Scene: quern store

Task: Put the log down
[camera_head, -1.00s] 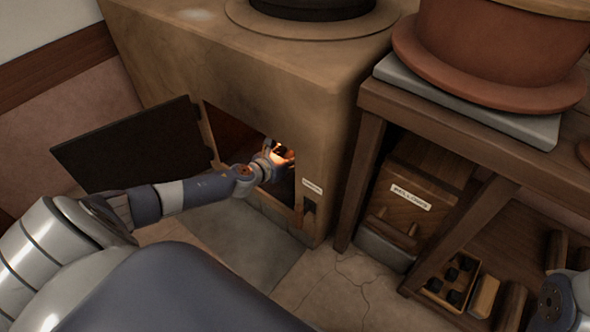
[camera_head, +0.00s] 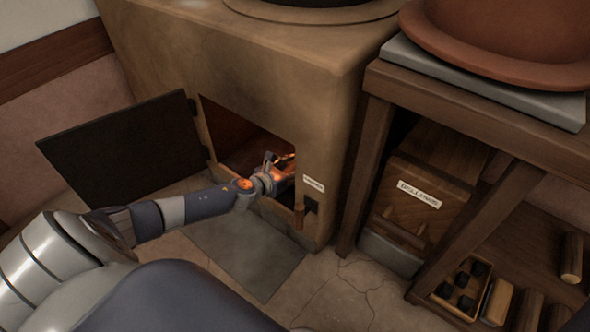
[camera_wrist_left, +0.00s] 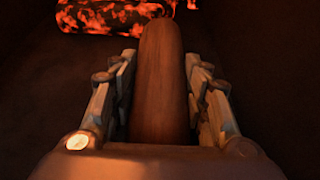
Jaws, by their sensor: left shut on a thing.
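My left gripper (camera_head: 280,176) reaches through the open door of the clay stove (camera_head: 270,100) into its firebox. In the left wrist view the left gripper (camera_wrist_left: 162,100) has its fingers along both sides of a brown log (camera_wrist_left: 162,75), shut on it. The log points away from me, deeper into the firebox. Its far end is close to a glowing, charred log (camera_wrist_left: 115,15); I cannot tell whether they touch or what lies under the held log. In the head view the held log is largely hidden by the gripper. My right gripper is out of view.
The dark stove door (camera_head: 125,150) stands open to the left. A stone slab (camera_head: 245,250) lies on the floor before the stove. To the right, a wooden bench (camera_head: 470,115) holds a brown bowl (camera_head: 500,45), with a bellows box (camera_head: 425,185) and several logs (camera_head: 571,258) below.

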